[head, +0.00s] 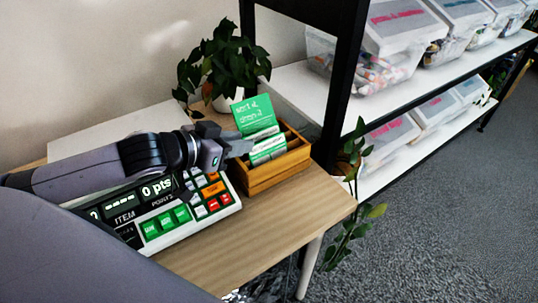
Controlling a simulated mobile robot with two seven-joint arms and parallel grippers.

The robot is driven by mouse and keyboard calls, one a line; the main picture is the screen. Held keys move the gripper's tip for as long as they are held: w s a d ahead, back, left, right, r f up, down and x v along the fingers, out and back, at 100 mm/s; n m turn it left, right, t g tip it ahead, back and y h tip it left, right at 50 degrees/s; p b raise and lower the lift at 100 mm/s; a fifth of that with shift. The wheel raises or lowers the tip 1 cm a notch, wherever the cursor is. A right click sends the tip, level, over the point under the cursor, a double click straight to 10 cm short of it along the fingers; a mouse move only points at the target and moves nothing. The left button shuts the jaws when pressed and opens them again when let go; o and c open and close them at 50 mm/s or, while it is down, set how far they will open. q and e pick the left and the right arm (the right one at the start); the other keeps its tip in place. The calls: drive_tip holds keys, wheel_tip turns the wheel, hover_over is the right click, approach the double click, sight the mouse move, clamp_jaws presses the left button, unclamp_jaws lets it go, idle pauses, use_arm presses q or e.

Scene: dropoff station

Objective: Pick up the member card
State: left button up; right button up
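A green member card (255,113) with white lettering stands upright, slightly tilted, above a wooden box (279,176). More green and white cards (268,149) stand lower in the same box, just in front of it. My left gripper (240,147) reaches in from the left over a points terminal. Its fingertips are at the left side of the box, close to the cards' left edges. I cannot tell whether they touch a card, or whether the fingers are open or shut. My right gripper is not in view.
The points terminal (213,204) with coloured keys lies under my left arm on the wooden table (240,243). A potted plant (226,62) stands behind the box. A black-framed shelf (413,84) with clear bins is at the right. The table's front right is bare.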

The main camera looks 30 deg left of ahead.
sight(264, 141)
use_arm(q)
drive_tip(key=shift+x, duration=3.25)
drive_tip(key=shift+s+d+f, duration=0.15)
